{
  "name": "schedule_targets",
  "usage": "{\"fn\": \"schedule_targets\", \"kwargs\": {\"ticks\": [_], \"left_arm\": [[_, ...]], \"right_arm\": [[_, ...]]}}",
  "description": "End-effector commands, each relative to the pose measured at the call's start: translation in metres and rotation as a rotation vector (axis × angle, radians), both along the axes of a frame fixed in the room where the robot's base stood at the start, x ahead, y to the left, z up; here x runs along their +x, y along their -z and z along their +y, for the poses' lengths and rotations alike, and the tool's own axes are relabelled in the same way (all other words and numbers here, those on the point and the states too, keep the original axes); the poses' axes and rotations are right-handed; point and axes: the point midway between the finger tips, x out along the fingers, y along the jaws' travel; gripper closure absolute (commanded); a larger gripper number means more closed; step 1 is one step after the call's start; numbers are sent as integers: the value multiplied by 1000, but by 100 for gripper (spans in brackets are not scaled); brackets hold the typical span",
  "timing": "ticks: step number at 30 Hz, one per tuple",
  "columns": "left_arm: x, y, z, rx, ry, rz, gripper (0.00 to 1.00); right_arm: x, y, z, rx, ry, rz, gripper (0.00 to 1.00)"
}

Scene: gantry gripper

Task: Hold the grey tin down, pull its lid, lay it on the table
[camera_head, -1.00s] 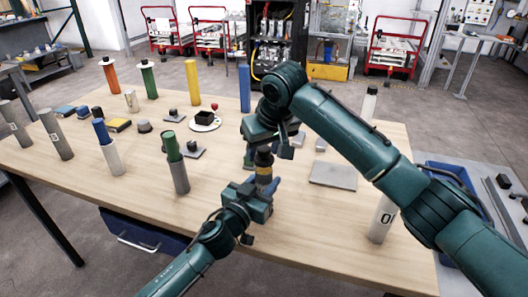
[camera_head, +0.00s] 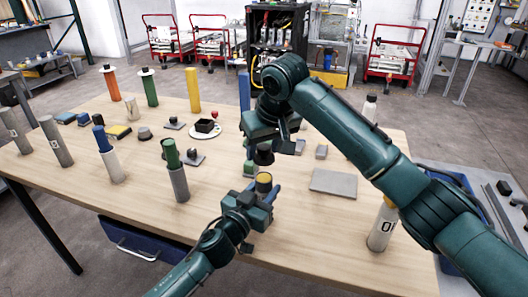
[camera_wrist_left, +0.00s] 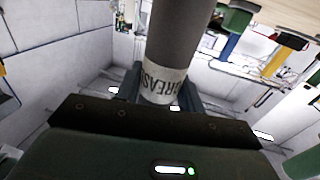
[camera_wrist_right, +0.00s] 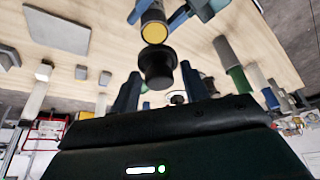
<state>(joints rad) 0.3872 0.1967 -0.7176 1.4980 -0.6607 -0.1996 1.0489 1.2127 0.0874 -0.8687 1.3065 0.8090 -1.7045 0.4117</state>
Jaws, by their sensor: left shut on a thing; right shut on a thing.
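The grey tin (camera_wrist_left: 178,40), with a white label reading GREASE, stands between the fingers of my left gripper (camera_wrist_left: 160,88), which is shut on it. In the head view my left gripper (camera_head: 262,196) hides most of the tin, and its yellow top (camera_head: 264,178) shows uncovered. The dark lid (camera_head: 264,154) hangs just above the tin with a small gap. My right gripper (camera_wrist_right: 158,82) is shut on the lid, seen in the right wrist view (camera_wrist_right: 157,66) beside the tin's yellow end (camera_wrist_right: 154,31). The tin's base is hidden in the head view.
A flat grey plate (camera_head: 333,182) lies right of the tin, with bare table (camera_head: 310,225) in front. A white cylinder (camera_head: 383,224) stands near the right edge. A green-topped grey cylinder (camera_head: 178,182) stands to the left, with several small items behind.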

Motion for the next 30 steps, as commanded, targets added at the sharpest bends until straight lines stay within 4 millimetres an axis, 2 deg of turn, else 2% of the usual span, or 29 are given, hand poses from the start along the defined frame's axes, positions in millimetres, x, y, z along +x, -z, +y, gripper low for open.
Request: {"fn": "schedule_targets", "kwargs": {"ticks": [12, 13, 21, 30], "left_arm": [[0, 1, 0, 1, -1, 2, 85], [0, 1, 0, 1, -1, 2, 59], [0, 0, 0, 0, 0, 1, 37], [-2, 1, 1, 0, 0, 1, 36]], "right_arm": [[0, -4, 0, 1, 0, 0, 76], [0, -4, 0, 1, 0, 0, 76], [0, -4, 0, 1, 0, 0, 76], [0, -4, 0, 1, 0, 0, 76]]}}
